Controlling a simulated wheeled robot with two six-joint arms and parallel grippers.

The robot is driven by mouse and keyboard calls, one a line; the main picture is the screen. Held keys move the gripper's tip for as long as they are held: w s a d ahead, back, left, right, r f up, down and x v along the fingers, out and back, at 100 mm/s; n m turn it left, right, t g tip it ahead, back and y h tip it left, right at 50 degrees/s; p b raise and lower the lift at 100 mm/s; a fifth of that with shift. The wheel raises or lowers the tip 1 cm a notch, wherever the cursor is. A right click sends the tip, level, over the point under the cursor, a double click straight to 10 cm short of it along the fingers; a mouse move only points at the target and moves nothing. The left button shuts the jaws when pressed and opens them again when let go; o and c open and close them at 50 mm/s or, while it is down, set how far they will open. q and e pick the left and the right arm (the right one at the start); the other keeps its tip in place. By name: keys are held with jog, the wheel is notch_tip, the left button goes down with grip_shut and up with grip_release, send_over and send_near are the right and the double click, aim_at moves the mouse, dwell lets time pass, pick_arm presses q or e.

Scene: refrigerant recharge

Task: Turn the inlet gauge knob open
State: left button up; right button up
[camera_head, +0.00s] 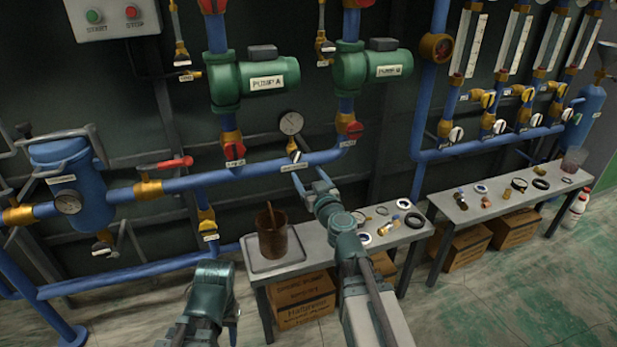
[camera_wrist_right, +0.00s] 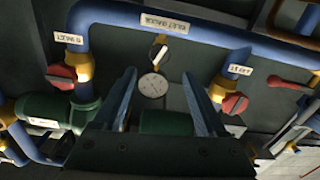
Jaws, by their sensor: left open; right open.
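The inlet gauge (camera_head: 291,123) is a round white dial above the blue pipe between the two green pumps. Just below it is its small knob (camera_head: 294,153), with a pale lever on a brass body; the lever also shows in the right wrist view (camera_wrist_right: 160,54), between and beyond my fingers. My right gripper (camera_head: 311,180) is open and empty, a little below the knob and apart from it. In the right wrist view, the dial (camera_wrist_right: 153,85) appears between the two fingers. My left gripper (camera_head: 212,278) is low at the front, its fingertips unclear.
Red valve handles (camera_head: 234,150) (camera_head: 351,129) flank the gauge under the pumps. A table (camera_head: 265,267) below holds a brown pot (camera_head: 272,234) and small fittings. A second table (camera_head: 460,212) stands to the right. The floor (camera_head: 500,290) at front right is clear.

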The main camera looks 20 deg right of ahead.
aim_at(296, 157)
jog(key=shift+s+m, duration=0.1)
jog(key=shift+m, duration=0.4)
jog(key=w, duration=0.9)
jog(key=shift+w+a, duration=0.1)
jog(key=shift+w, duration=0.15)
jog(key=shift+c, duration=0.4)
grip_shut()
jog(key=shift+n, duration=0.6)
jog(key=shift+n, duration=0.5)
